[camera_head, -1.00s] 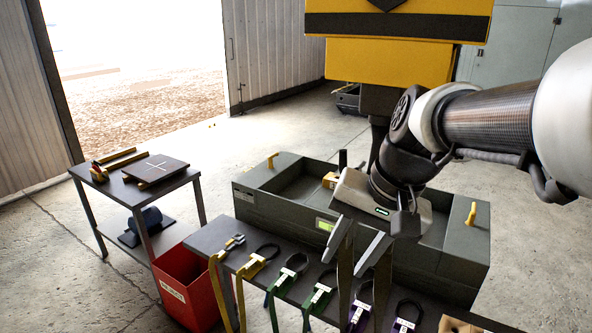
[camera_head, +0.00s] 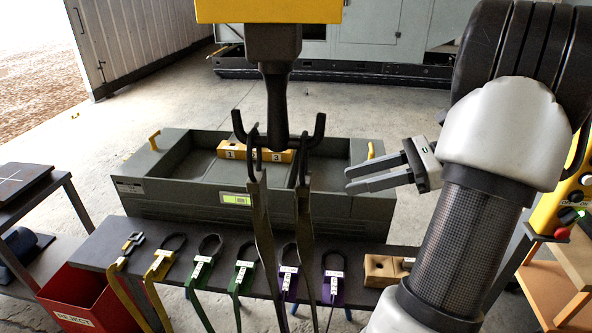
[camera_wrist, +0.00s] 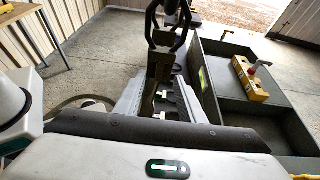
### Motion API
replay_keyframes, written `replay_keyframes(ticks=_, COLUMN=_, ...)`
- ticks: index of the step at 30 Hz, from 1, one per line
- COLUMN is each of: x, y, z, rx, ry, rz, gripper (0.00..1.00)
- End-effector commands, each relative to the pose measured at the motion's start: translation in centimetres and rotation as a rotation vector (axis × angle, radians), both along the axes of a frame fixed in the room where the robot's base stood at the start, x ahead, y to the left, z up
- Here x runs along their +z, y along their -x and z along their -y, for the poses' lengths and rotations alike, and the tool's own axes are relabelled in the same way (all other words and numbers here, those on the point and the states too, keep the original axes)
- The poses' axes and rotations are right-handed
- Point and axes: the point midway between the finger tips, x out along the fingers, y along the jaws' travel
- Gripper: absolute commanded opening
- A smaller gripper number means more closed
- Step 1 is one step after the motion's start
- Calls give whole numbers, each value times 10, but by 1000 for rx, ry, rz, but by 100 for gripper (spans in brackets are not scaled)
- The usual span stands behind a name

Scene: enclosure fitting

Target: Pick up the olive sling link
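Two dark olive-brown sling straps, a left one (camera_head: 262,225) and a right one (camera_head: 305,225), hang by their top loops from the prongs of a black hoist hook (camera_head: 276,130). I take these as the olive sling links, though which one is meant cannot be told. My gripper (camera_head: 348,180) is open and empty, to the right of the right strap, with its fingers pointing left and apart from it in the picture. In the wrist view, an olive strap (camera_wrist: 160,70) shows between and beyond the two grey fingers. Its lower end is partly hidden there.
A grey tray (camera_head: 170,205) holding a yellow numbered block (camera_head: 231,153) stands behind the straps. A dark bench (camera_head: 100,245) in front bears yellow, green and purple slings and a brown block (camera_head: 383,270). A red bin (camera_head: 85,300) stands at left.

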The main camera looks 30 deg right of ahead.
Motion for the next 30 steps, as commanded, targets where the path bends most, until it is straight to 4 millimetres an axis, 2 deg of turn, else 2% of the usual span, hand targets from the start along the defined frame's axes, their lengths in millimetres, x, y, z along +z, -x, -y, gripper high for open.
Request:
replay_keyframes(ticks=3, x=-6, y=-4, z=-3, rx=-17, ry=-13, rz=-1, gripper=36)
replay_keyframes(ticks=15, x=-39, y=-47, z=-69, rx=-12, ry=-10, rz=-3, gripper=36)
replay_keyframes(ticks=26, x=-52, y=-65, z=-93, rx=-14, ry=-8, rz=-2, gripper=36)
replay_keyframes(ticks=30, x=-63, y=-77, z=-108, rx=-13, ry=-9, rz=-2, gripper=36)
